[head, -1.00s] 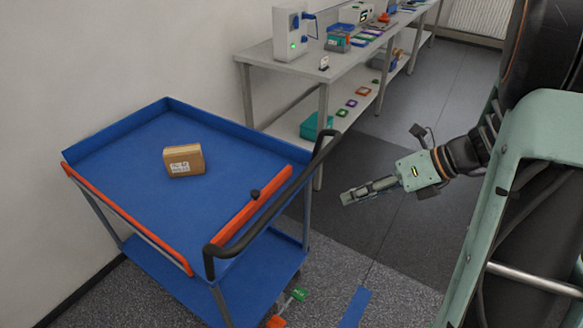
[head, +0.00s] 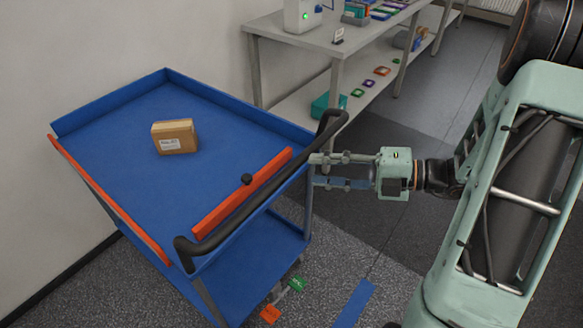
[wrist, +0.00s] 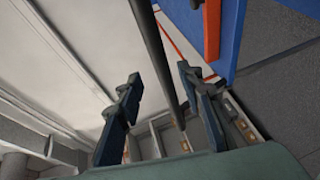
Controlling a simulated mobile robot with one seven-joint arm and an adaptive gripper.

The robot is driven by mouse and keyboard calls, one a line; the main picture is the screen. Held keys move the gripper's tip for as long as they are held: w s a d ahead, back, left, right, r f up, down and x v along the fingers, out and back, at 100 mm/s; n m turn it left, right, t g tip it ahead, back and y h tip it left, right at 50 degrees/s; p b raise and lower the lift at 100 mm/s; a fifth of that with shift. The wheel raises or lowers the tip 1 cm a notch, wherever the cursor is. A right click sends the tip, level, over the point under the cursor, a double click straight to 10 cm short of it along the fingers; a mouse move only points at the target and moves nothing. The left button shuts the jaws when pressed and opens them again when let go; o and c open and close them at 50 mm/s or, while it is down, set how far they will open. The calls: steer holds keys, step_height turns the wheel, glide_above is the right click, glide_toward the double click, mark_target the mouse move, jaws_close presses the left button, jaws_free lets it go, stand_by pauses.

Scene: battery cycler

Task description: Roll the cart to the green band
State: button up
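The blue cart (head: 120,105) stands at the left of the head view, with a cardboard box (head: 174,137) on its top tray. Its black push handle (head: 262,200) runs along the near right side, beside an orange bar (head: 243,192). My gripper (head: 312,170) is at the far end of the handle, fingers pointing left. In the wrist view the open fingers (wrist: 155,95) stand on either side of the black handle bar (wrist: 158,55), with gaps to it. A green tag (head: 296,283) and an orange tag (head: 270,314) show low at the cart's near corner. No green floor band shows.
A grey workbench (head: 345,50) with devices and a lower shelf stands behind the cart along the wall. A blue floor strip (head: 354,303) lies right of the cart. The dark floor (head: 400,130) beyond my arm looks clear.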

mark_target(297, 169)
steer(key=x, duration=0.7)
steer(key=shift+a+f, duration=0.1)
steer(key=shift+a, duration=0.05)
jaws_close()
